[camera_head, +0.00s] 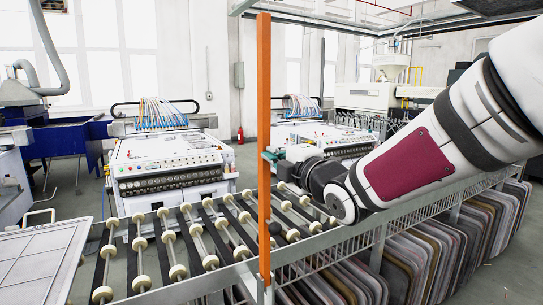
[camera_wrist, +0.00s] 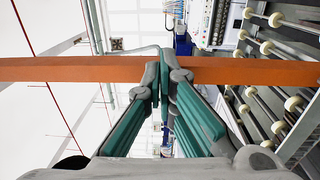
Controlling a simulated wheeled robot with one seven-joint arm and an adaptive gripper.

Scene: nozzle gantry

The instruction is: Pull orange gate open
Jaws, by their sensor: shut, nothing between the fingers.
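The orange gate (camera_head: 264,110) shows in the head view as a tall, narrow upright post at the near side of the roller conveyor. In the wrist view the orange gate (camera_wrist: 80,69) runs sideways across the picture. My gripper (camera_wrist: 164,72) has teal fingers whose tips meet in front of the gate and cover a short part of it. In the head view my gripper (camera_head: 269,157) reaches from the right, its tips at the post's right edge about mid-height. It is shut with nothing held. I cannot tell whether the tips touch the post.
The roller conveyor (camera_head: 170,243) with cream wheels runs beside the gate. A metal rail frame (camera_head: 350,236) extends right, above several stacked panels (camera_head: 410,260). White machines (camera_head: 170,165) stand behind. A red extinguisher (camera_head: 240,135) is by the back wall.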

